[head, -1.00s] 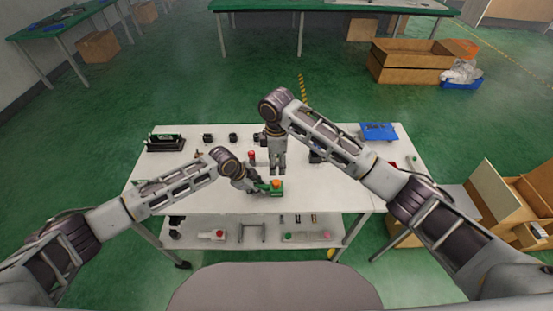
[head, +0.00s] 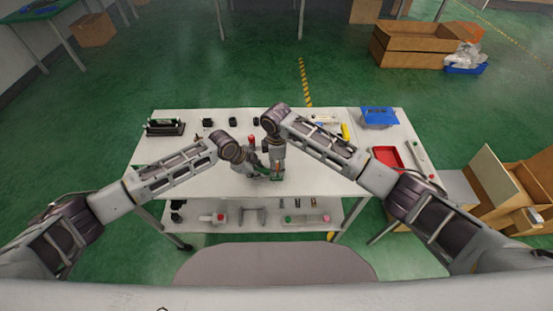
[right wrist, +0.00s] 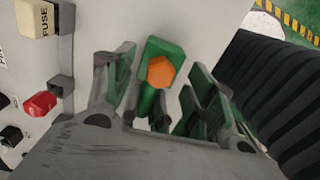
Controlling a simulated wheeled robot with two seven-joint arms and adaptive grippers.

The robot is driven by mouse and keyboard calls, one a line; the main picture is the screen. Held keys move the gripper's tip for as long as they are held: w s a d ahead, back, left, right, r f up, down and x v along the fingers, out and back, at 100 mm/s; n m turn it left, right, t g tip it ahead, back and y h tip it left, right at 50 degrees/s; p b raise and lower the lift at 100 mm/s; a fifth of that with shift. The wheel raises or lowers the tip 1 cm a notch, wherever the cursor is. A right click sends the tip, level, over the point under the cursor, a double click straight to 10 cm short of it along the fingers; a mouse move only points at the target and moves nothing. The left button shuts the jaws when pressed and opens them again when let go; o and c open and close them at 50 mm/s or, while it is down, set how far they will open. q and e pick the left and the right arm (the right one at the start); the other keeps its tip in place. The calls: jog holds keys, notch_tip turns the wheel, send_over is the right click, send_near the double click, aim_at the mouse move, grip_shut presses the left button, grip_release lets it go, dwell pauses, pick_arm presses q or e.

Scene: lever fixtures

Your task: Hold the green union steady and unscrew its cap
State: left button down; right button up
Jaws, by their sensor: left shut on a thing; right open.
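The green union (right wrist: 150,100) shows in the right wrist view with its orange hex cap (right wrist: 161,72) facing the camera. In the head view only a bit of the union (head: 277,177) shows at the front middle of the white table. My left gripper (head: 262,171) is shut on the union from the left, its fingers mostly hidden. My right gripper (head: 276,172) points down over the union. It is open, with one finger on each side of the cap in the wrist view (right wrist: 160,74). Whether its fingers touch the cap, I cannot tell.
A red button or knob (right wrist: 40,103) and a block marked FUSE (right wrist: 45,18) are left in the wrist view. In the head view, a red tray (head: 387,156) and a blue item (head: 378,117) lie at the right. Several small black fixtures line the back edge.

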jog(key=shift+f, duration=0.2)
jog(key=shift+c, duration=0.2)
jog(key=c, duration=1.1)
jog(key=shift+n, duration=2.8)
jog(key=shift+c, duration=0.2)
jog(key=shift+n, duration=2.9)
jog(key=shift+w+n, duration=0.1)
jog(key=shift+n, duration=5.7)
jog(key=o, duration=1.1)
